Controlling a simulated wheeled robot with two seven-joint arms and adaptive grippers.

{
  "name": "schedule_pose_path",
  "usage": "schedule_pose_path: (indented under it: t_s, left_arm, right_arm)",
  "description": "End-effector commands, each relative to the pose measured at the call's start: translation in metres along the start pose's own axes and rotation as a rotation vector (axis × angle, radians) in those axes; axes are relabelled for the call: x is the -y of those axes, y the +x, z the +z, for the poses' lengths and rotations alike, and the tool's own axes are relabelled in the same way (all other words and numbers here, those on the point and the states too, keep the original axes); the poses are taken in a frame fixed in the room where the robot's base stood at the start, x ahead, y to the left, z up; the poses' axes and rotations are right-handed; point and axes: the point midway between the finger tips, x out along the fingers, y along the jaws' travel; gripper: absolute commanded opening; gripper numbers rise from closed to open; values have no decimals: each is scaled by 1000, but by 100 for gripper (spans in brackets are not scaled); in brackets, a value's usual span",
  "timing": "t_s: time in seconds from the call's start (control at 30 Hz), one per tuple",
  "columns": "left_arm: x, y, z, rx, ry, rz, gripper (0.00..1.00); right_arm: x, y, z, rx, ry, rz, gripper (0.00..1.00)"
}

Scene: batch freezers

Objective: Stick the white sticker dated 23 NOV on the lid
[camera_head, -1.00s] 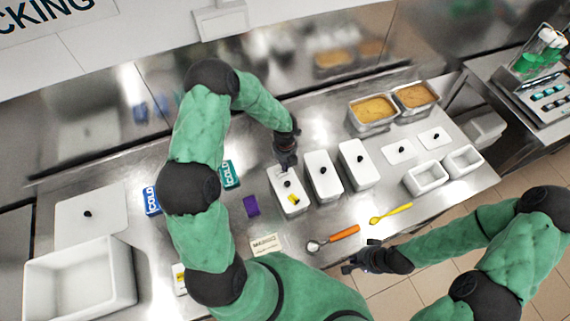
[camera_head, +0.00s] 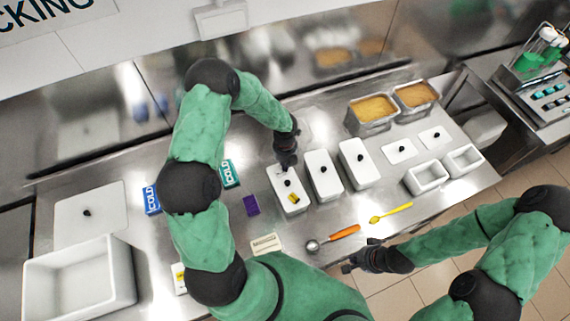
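Three white lidded tubs stand in a row at the middle of the steel counter: the left tub (camera_head: 290,200), the middle tub (camera_head: 324,178) and the right tub (camera_head: 357,166). Each lid has a black knob. A small yellow and dark patch (camera_head: 294,198) lies on the left tub's lid; its print is too small to read. My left gripper (camera_head: 285,163) is over the far end of that lid; its fingers are too small to tell whether they are shut or hold a sticker. My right gripper (camera_head: 349,267) is by the counter's front edge, away from the tubs. No 23 NOV date is legible.
A purple block (camera_head: 251,206), teal COLD box (camera_head: 230,174) and blue COLD box (camera_head: 151,200) lie left. A scoop (camera_head: 332,239), yellow spoon (camera_head: 391,213) and cream label card (camera_head: 265,244) lie in front. Food pans (camera_head: 371,126) stand back right. A large white bin (camera_head: 80,280) stands front left.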

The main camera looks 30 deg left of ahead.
Motion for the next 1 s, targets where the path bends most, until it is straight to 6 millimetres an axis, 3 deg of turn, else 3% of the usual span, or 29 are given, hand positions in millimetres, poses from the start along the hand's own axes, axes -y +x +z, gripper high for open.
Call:
schedule_pose_path:
  t_s: [0.37,0.4,0.47,0.7,0.73,0.83,1.0]
  left_arm:
    - [0,1,0,0,0,0,0]
    - [0,1,0,0,0,0,14]
    - [0,1,0,0,0,0,30]
    - [0,1,0,0,0,0,33]
    - [0,1,0,0,0,0,36]
    - [0,1,0,0,0,0,61]
    - [0,1,0,0,0,0,61]
  right_arm:
    - [0,0,0,0,0,0,0]
    - [0,0,0,0,0,0,0]
    - [0,0,0,0,0,0,0]
    - [0,0,0,0,0,0,0]
    - [0,0,0,0,0,0,0]
    - [0,0,0,0,0,0,0]
    - [0,0,0,0,0,0,0]
